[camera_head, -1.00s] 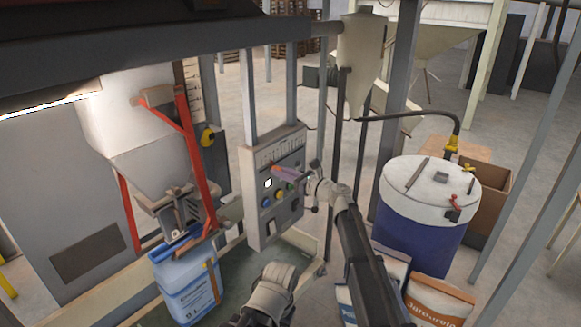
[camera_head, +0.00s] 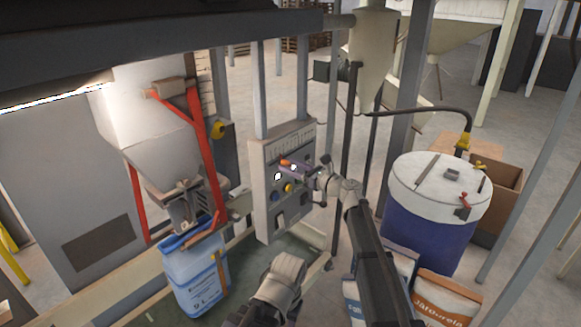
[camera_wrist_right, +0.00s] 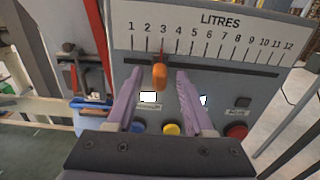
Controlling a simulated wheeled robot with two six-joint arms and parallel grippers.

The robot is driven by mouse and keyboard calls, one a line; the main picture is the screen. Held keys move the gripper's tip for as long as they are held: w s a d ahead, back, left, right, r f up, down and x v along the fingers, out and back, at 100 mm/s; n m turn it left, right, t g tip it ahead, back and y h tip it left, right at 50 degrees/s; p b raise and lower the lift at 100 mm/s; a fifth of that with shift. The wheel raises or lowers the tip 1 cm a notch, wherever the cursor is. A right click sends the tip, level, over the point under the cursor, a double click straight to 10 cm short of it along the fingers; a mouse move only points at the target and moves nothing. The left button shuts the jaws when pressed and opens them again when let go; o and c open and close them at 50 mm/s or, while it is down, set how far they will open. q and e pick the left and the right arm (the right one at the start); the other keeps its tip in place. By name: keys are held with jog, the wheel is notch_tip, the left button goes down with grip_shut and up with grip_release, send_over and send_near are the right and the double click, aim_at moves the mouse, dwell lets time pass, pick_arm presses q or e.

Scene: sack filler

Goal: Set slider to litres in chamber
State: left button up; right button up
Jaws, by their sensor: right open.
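The slider is an orange knob (camera_wrist_right: 159,78) in a dark slot under a white LITRES scale (camera_wrist_right: 212,38), numbered 1 to 12. Its red pointer stands at about 3. My right gripper (camera_wrist_right: 157,74) is open, its two purple fingers pointing at the panel, one on each side of the knob with gaps. In the head view the right gripper (camera_head: 298,167) is at the front of the grey control panel (camera_head: 262,190). The pale hopper-like chamber (camera_head: 150,110) hangs at the left; its contents are not visible.
Below the slot are lit white displays, a blue button, a yellow button (camera_wrist_right: 171,129) and a red button (camera_wrist_right: 236,131). Red bars, frame posts and a blue drum (camera_head: 425,225) surround the panel.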

jog(key=v, duration=0.7)
jog(key=shift+s+d, duration=0.15)
jog(key=s+d+f+n+g+h, duration=0.2)
jog(key=s+f+n+g+h, duration=0.4)
jog(key=s+f+n, duration=0.9)
jog(key=s+d+f+n+g+h, duration=0.25)
jog(key=s+d+n+h, duration=0.2)
jog(key=s+d, duration=0.3)
jog(key=s+d+f+n+g+h, duration=0.1)
jog(key=s+d+f+n+h, duration=0.3)
jog(key=s+d+n, duration=0.4)
jog(key=s+a+f+b, duration=0.3)
jog(key=a+f+b, duration=0.2)
jog(key=f+b, duration=0.1)
jog(key=s+a+f+n+g+h+b, duration=0.1)
jog(key=s+a+f+b, duration=0.3)
jog(key=a+f+b, duration=0.2)
jog(key=shift+a, duration=0.3)
